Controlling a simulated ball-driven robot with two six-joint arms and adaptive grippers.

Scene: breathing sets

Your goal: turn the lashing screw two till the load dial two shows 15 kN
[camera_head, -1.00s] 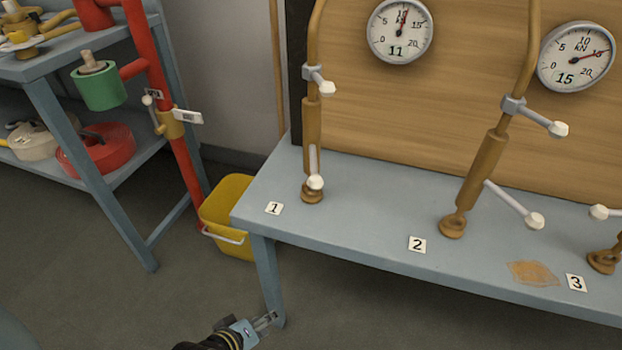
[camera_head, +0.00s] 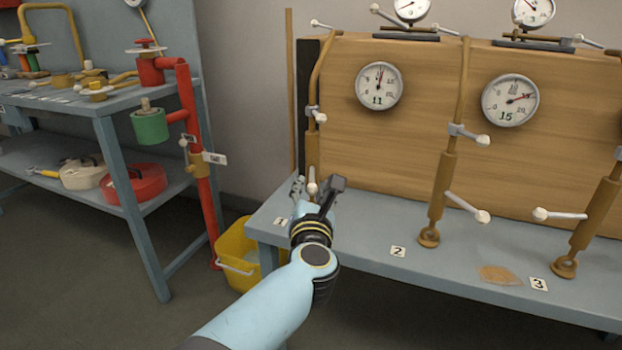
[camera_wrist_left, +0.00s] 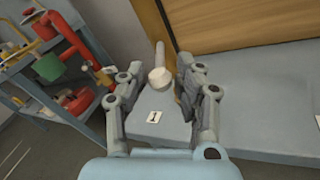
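Lashing screw two (camera_head: 440,192) is an ochre turnbuckle standing slightly tilted on the bench, behind the label 2 (camera_head: 398,251). A white-knobbed lever (camera_head: 467,206) sticks out to its lower right. Load dial two (camera_head: 510,100) on the wooden board shows 15, its red needle pointing right. My left gripper (camera_head: 318,187) is at lashing screw one (camera_head: 313,145), left of screw two and apart from it. In the left wrist view its fingers (camera_wrist_left: 158,92) are spread, with screw one's white knob (camera_wrist_left: 160,77) showing between them. I cannot tell whether they touch it. My right gripper is out of view.
Load dial one (camera_head: 379,86) shows 11. A third screw (camera_head: 590,222) stands at right with a lever reaching left. An orange patch (camera_head: 502,275) lies on the bench (camera_head: 450,262). A yellow bucket (camera_head: 235,262) and a red pipe stand (camera_head: 194,150) are at left.

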